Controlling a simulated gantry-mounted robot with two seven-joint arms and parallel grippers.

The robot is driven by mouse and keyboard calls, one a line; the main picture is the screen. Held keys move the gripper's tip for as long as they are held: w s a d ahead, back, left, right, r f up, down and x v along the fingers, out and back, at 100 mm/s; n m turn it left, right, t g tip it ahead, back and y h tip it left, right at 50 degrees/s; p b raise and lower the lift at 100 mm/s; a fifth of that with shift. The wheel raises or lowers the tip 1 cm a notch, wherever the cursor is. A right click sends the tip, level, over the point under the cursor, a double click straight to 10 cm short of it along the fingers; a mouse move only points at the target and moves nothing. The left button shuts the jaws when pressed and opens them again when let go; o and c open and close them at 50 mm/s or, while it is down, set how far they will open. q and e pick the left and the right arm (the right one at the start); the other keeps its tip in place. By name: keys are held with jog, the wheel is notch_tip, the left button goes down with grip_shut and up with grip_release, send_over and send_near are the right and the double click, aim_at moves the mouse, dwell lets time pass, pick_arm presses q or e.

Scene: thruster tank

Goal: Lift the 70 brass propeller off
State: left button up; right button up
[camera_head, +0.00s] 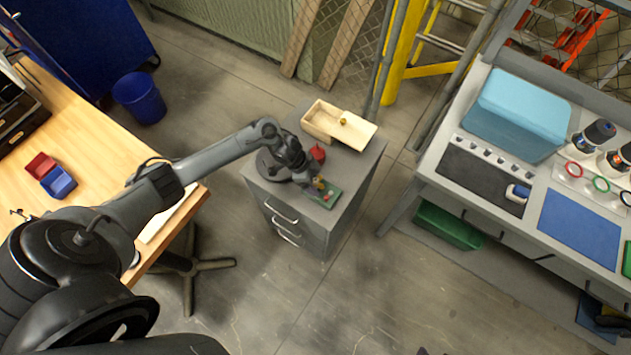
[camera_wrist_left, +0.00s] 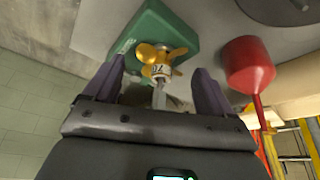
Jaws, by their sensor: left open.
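The brass propeller (camera_wrist_left: 162,52), with a white hub marked 70, shows in the left wrist view in front of a green block (camera_wrist_left: 165,22). My left gripper (camera_wrist_left: 160,82) is open, with one dark finger on each side of the propeller's hub end. I cannot tell whether either finger touches it. In the head view my left gripper (camera_head: 314,186) is over the green block (camera_head: 328,197) on top of the grey cabinet (camera_head: 350,180), and it partly hides the propeller there. My right gripper is not in view.
A red bulb-shaped thing (camera_wrist_left: 248,65) stands close beside the right finger; it also shows in the head view (camera_head: 317,153). A wooden box (camera_head: 320,122) with a small brass piece (camera_head: 343,121) on its lid is at the cabinet's back. A workbench (camera_head: 540,180) stands at right.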

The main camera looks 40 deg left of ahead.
pick_arm(q)
jog(key=shift+c, duration=0.2)
jog(key=c, duration=1.2)
jog(key=shift+f, duration=0.1)
